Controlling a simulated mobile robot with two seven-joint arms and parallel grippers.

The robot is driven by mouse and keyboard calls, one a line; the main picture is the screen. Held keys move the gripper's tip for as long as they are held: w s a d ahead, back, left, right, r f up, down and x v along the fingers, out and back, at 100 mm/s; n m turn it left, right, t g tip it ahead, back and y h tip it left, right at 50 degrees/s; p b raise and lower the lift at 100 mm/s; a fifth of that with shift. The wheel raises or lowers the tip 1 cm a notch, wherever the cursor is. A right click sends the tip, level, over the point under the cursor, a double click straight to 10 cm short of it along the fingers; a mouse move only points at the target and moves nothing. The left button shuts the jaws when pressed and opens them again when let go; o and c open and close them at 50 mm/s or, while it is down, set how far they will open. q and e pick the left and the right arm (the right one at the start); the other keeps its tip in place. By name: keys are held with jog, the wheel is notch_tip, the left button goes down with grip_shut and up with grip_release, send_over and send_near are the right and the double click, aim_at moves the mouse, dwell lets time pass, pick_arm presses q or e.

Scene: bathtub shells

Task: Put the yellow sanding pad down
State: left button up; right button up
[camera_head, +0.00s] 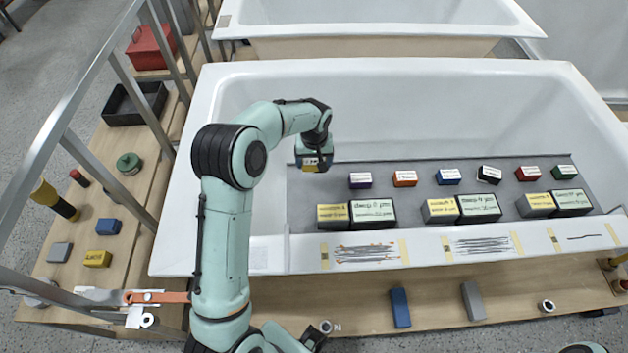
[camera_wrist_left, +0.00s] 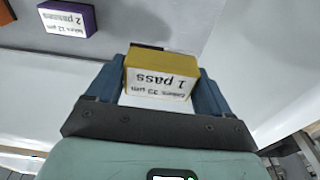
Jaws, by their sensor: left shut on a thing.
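The yellow sanding pad (camera_wrist_left: 160,66) has a white label on its front reading "1 pass". My left gripper (camera_wrist_left: 163,80) is shut on it, with a blue finger on each side. In the head view my left gripper (camera_head: 314,148) hangs over the left part of a grey mat (camera_head: 310,205) in the bathtub shell. My right gripper is not in view.
A purple pad (camera_head: 360,182), an orange pad (camera_head: 404,180) and several other coloured pads form a row to the right. In front stand yellow and green labelled blocks (camera_head: 373,214). The mat is bare left of the purple pad. The tub's rim (camera_head: 184,200) borders the left.

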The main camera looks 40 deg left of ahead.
aim_at(314, 185)
pick_arm(q)
notch_tip(314, 185, down, 10)
jog(key=shift+f, duration=0.1)
dwell(0.4)
jog(key=shift+f, duration=0.2)
jog(key=o, duration=0.9)
jog(key=shift+r, duration=0.1)
jog(key=r, duration=0.8)
jog(key=s+d+r, duration=0.1)
jog(key=r, duration=0.3)
jog(key=shift+r, duration=0.1)
jog(key=shift+s, duration=0.1)
